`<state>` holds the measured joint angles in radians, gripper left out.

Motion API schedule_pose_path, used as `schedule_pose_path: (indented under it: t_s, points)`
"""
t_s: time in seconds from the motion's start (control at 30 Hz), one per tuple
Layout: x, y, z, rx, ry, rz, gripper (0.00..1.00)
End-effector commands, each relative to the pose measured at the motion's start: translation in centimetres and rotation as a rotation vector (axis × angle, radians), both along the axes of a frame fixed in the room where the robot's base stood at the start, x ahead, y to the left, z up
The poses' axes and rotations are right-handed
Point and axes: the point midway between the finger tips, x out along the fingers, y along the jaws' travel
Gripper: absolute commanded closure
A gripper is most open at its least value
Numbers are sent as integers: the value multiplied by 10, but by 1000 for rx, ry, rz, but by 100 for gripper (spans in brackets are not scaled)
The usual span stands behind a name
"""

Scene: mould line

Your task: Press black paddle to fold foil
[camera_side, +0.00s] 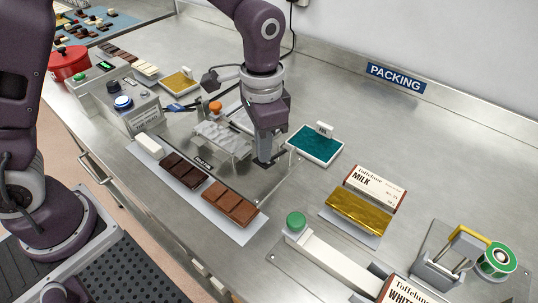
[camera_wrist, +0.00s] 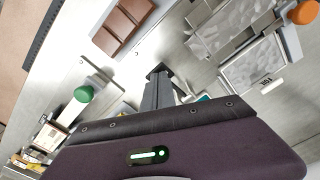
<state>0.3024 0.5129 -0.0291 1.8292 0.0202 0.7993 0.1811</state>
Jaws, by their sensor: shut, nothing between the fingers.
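My gripper (camera_side: 268,160) is shut and empty, pointing down low over the bench in the middle of the side view. In the wrist view its fingertips (camera_wrist: 157,72) are together. A small dark flat piece shows at the tips; I cannot tell whether it is the black paddle or part of my fingers. Contact is also unclear. A teal foil sheet (camera_side: 314,145) lies flat on a white tray right of my gripper. A gold foil sheet (camera_side: 358,212) lies in front of the MILK wrapper (camera_side: 375,186).
Chocolate bars (camera_side: 230,204) lie on a pale strip to the front left. A green-knobbed white lever (camera_side: 297,222) is at front right. A tape dispenser (camera_side: 497,260) stands far right.

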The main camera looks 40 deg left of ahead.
Motion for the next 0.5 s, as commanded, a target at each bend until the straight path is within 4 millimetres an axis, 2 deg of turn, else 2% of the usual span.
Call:
schedule_pose_path:
  t_s: [0.5]
  points:
    - [0,0,-21,0,1,0,100]
